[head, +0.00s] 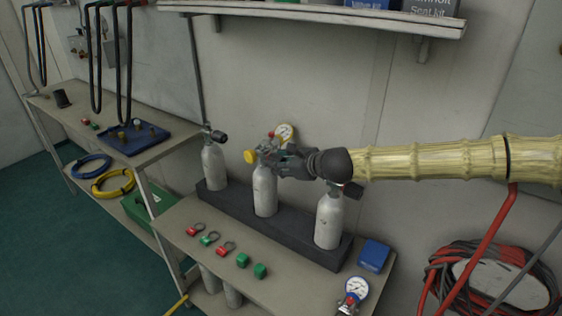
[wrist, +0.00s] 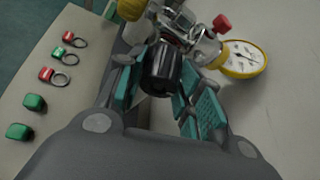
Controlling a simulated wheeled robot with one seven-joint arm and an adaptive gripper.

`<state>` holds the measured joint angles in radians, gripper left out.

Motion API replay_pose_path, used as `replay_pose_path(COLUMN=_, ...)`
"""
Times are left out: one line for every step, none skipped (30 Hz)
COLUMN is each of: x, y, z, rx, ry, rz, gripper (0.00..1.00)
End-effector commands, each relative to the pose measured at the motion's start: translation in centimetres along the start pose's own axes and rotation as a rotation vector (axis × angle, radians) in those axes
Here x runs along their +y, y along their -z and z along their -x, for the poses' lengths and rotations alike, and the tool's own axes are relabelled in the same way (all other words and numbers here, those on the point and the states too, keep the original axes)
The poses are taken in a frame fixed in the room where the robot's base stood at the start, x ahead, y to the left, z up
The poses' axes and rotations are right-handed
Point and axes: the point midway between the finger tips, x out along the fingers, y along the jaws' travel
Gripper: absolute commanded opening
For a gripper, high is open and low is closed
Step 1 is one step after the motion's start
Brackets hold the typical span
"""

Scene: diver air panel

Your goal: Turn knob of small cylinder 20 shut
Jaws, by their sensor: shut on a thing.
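Three white cylinders stand upright in a dark rack (head: 290,232): left (head: 214,165), middle (head: 264,192) and right (head: 328,220). No number is readable on them. My gripper (head: 284,163) is at the valve on top of the middle cylinder, reaching in from the right. In the wrist view, a black knob (wrist: 160,72) sits between the teal finger pads of my gripper (wrist: 158,92), which is shut on it. A yellow knob (head: 250,157), a red cap (wrist: 222,23) and a round gauge (head: 285,133) are on the same valve. The knob is hidden in the head view.
Red and green tags and green caps (head: 243,260) lie on the bench before the rack. A blue box (head: 374,256) and a loose gauge (head: 356,288) lie at right. A shelf (head: 330,17) hangs above. A red hose reel (head: 440,270) stands lower right.

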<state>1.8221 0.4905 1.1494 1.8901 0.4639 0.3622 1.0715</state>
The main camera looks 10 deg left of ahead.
Motion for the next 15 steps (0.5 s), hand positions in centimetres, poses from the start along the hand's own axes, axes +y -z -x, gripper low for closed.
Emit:
replay_pose_path(x=0.12, y=0.20, z=-0.06, rx=0.002, ry=-0.003, rz=-0.004, gripper=0.12)
replay_pose_path(x=0.13, y=0.21, z=-0.07, rx=0.002, ry=-0.003, rz=-0.005, gripper=0.12)
replay_pose_path(x=0.13, y=0.21, z=-0.07, rx=0.002, ry=-0.004, rz=-0.005, gripper=0.12)
replay_pose_path(x=0.14, y=0.22, z=-0.07, rx=0.002, ry=-0.004, rz=-0.005, gripper=0.12)
replay_pose_path(x=0.14, y=0.22, z=-0.07, rx=0.002, ry=-0.004, rz=-0.005, gripper=0.12)
replay_pose_path(x=0.14, y=0.22, z=-0.07, rx=0.002, ry=-0.004, rz=-0.005, gripper=0.12)
replay_pose_path(x=0.15, y=0.23, z=-0.07, rx=0.002, ry=-0.004, rz=-0.005, gripper=0.12)
replay_pose_path(x=0.15, y=0.23, z=-0.07, rx=0.002, ry=-0.004, rz=-0.005, gripper=0.12)
replay_pose_path(x=0.15, y=0.23, z=-0.07, rx=0.002, ry=-0.004, rz=-0.005, gripper=0.12)
replay_pose_path(x=0.15, y=0.23, z=-0.07, rx=0.002, ry=-0.004, rz=-0.005, gripper=0.12)
replay_pose_path(x=0.16, y=0.23, z=-0.07, rx=0.002, ry=-0.004, rz=-0.005, gripper=0.12)
replay_pose_path(x=0.16, y=0.23, z=-0.07, rx=0.002, ry=-0.004, rz=-0.005, gripper=0.38)
replay_pose_path(x=0.16, y=0.24, z=-0.07, rx=0.002, ry=-0.004, rz=-0.004, gripper=0.43)
replay_pose_path(x=0.16, y=0.23, z=-0.07, rx=0.002, ry=-0.004, rz=-0.004, gripper=0.48)
replay_pose_path(x=0.15, y=0.22, z=-0.06, rx=0.002, ry=-0.004, rz=-0.004, gripper=0.56)
